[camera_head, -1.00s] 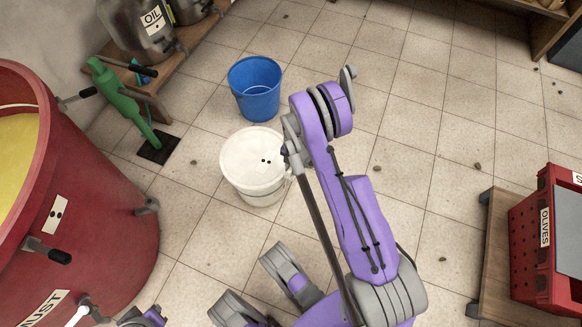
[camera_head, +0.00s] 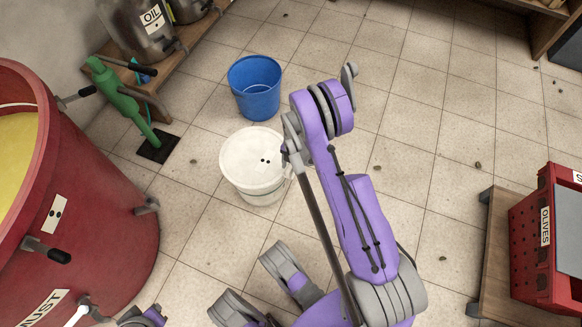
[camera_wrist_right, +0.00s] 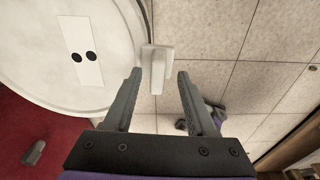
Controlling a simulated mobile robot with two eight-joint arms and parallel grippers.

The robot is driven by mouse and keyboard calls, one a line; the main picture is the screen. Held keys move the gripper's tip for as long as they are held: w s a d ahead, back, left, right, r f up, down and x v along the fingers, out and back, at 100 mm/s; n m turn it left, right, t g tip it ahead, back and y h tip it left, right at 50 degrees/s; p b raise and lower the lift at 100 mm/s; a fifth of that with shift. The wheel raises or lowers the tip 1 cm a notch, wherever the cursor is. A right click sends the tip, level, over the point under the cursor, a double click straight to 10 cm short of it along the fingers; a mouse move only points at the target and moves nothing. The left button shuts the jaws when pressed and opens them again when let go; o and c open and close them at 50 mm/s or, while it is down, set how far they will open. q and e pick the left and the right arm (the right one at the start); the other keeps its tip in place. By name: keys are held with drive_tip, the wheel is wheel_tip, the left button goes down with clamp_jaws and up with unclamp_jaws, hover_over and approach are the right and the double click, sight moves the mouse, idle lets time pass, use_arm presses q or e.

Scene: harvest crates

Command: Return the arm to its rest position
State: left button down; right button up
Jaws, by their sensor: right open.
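My right arm, purple and grey, reaches up the middle of the head view. Its gripper (camera_head: 288,150) shows partly, as grey pieces at the right edge of a white lidded bucket (camera_head: 252,160). In the right wrist view the gripper (camera_wrist_right: 159,80) is open, its two dark grey fingers apart. A small white block (camera_wrist_right: 156,66) at the lid's edge shows between and beyond the fingertips; I cannot tell whether they touch it. The white lid (camera_wrist_right: 30,45), with a two-dot label, fills the upper left there. I cannot make out my left gripper.
A blue bucket (camera_head: 254,90) stands behind the white one. A large red vat (camera_head: 110,255) is at left, with a green pump (camera_head: 112,92) behind it. A red olives crate (camera_head: 528,255) sits on a low wooden stand (camera_head: 495,240) at right. Tiled floor between is mostly clear.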

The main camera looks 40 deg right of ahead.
wheel_tip(320, 180, up, 10)
drive_tip(key=d+p, duration=0.1)
drive_tip(key=p, duration=0.1)
drive_tip(key=shift+f+p, duration=0.25)
drive_tip(key=shift+p, duration=0.05)
drive_tip(key=shift+w, duration=0.1)
